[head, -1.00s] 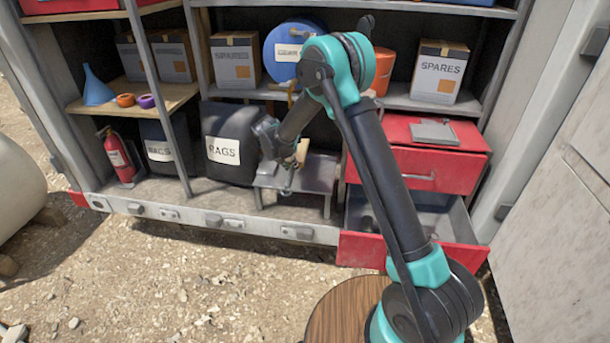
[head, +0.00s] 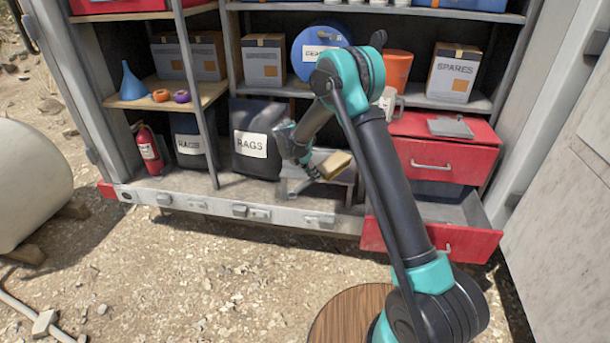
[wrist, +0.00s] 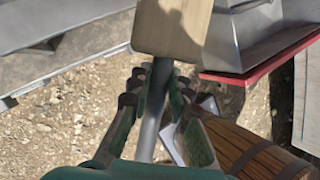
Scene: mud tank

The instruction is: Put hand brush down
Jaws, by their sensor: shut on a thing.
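The hand brush shows in the head view as a tan block (head: 333,165) held out from my gripper (head: 308,168). In the wrist view its pale wooden head (wrist: 172,28) is at the top, with a dark grey handle (wrist: 153,110) running down between the fingers. My gripper (wrist: 158,112) is shut on that handle. In the head view the brush is in front of a small grey step stool (head: 345,177), and I cannot tell whether they touch. The bristles are not clearly seen.
A red drawer (head: 460,240) stands open at the right, below a shut red drawer (head: 440,160). Black rags bins (head: 262,165) and a red extinguisher (head: 148,150) stand left of the stool. A round wooden top (head: 345,318) is beside my arm's base. The gravel in front is mostly clear.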

